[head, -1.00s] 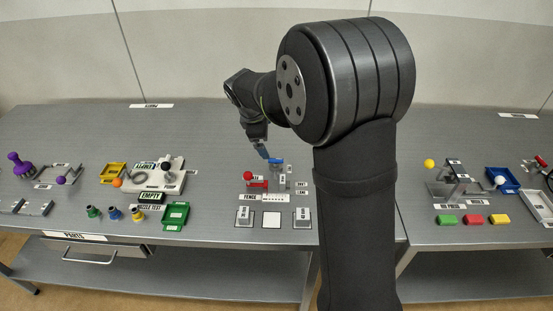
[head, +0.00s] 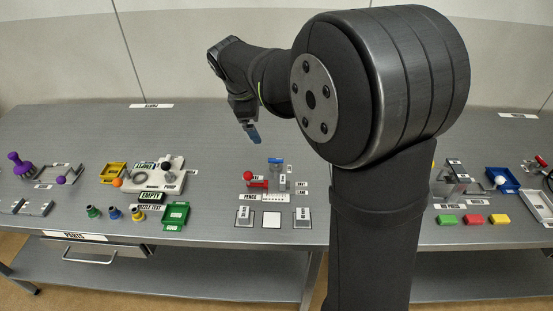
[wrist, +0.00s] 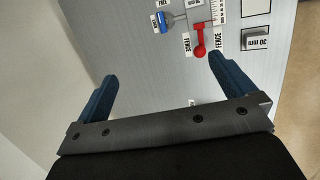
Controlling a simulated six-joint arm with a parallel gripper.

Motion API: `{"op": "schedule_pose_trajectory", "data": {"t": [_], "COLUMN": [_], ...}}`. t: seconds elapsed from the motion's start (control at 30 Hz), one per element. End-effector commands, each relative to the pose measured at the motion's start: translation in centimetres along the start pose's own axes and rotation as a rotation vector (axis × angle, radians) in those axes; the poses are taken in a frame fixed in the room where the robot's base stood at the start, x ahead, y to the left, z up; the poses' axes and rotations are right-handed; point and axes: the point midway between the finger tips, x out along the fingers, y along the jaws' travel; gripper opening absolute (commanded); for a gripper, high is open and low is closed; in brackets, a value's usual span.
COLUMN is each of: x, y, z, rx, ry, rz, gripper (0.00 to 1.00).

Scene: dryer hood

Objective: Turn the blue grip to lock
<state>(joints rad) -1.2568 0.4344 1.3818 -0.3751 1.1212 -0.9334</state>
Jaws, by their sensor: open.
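The blue grip (head: 276,161) sits on top of a small grey fixture in the middle of the bench. In the wrist view the blue grip (wrist: 160,22) is at the top, beside a label reading FREE. My gripper (head: 254,136) is above and to the left of it in the head view, apart from it. In the wrist view my gripper (wrist: 165,78) has its two blue fingers spread wide with nothing between them. A red lever with a ball (wrist: 200,48) stands close to the blue grip, by FENCE labels.
The red lever (head: 256,182) and the FENCE plate (head: 265,197) are just in front of the grip. Grey blocks (head: 244,216) flank a white square near the front edge. A green tray (head: 175,216) lies left. The bench behind the fixture is clear.

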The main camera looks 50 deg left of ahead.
Motion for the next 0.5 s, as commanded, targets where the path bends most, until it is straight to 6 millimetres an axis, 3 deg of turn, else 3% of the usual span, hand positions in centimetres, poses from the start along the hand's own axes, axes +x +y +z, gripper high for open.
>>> {"op": "schedule_pose_trajectory", "data": {"t": [0.37,0.5], "x": [-0.94,-0.92], "y": [-0.04,-0.03], "z": [-0.01,-0.01], "rx": [-0.001,-0.001], "ry": [0.0,0.0], "rz": [-0.001,-0.001], "gripper": [1.0,0.74]}}
